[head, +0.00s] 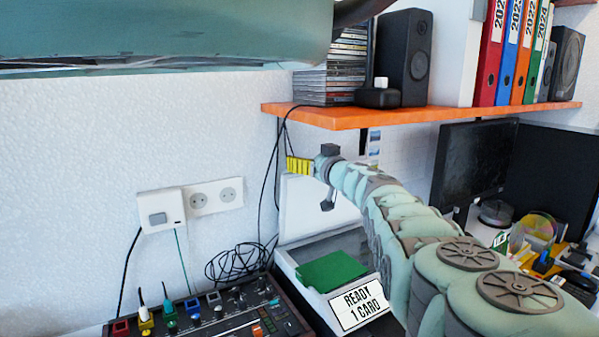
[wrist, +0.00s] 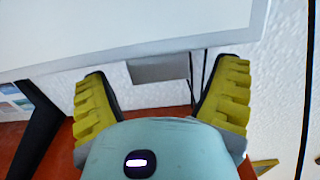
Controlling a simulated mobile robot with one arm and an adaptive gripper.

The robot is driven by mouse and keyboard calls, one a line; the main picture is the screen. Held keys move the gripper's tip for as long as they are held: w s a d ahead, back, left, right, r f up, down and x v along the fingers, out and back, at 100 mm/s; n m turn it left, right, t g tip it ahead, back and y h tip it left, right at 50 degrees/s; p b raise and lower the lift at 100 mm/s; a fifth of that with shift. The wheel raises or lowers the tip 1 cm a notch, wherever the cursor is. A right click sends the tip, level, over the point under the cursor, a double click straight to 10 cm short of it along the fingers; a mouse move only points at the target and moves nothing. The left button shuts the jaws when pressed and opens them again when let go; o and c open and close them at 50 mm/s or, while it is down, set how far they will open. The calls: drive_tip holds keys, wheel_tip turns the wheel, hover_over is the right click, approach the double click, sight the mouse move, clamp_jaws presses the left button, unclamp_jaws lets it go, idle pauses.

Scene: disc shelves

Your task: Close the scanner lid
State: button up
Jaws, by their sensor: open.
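The scanner (head: 312,290) stands below the orange shelf, with a green card (head: 332,270) on its bed and a "READY 1 CARD" label on its front. Its white lid (head: 303,210) is raised, standing nearly upright at the back. My gripper (head: 299,166), with yellow fingers, is at the lid's upper edge. In the wrist view my gripper (wrist: 163,82) is open, its fingers spread wide. A pale panel with a grey edge, likely the lid (wrist: 130,25), spans the top there. A small grey piece (wrist: 158,68) shows between the fingers; I cannot tell whether anything touches.
The orange shelf (head: 425,114) with a speaker (head: 404,57), discs and binders hangs just above my gripper. A mixer (head: 205,318) stands left of the scanner. Loose black cables (head: 240,262) lie behind it. Monitors (head: 473,165) stand to the right.

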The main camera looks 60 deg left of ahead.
drive_tip(key=shift+a, duration=0.15)
idle(0.3)
drive_tip(key=c, duration=1.3)
drive_tip(key=shift+s, duration=0.1)
drive_tip(key=d+f+y+b, duration=0.2)
drive_tip(key=d+f+y, duration=0.1)
drive_tip(key=d, duration=0.2)
drive_tip(key=d+f+y+b, duration=0.2)
drive_tip(key=d+f+y, duration=0.1)
drive_tip(key=d, duration=0.3)
drive_tip(key=s+d+f+y+b, duration=0.1)
drive_tip(key=d+f+y+b, duration=0.1)
drive_tip(key=d, duration=0.3)
drive_tip(key=shift+d+f+t+y+b, duration=0.3)
drive_tip(key=shift+f+t+y+b, duration=0.1)
drive_tip(key=shift+f, duration=0.2)
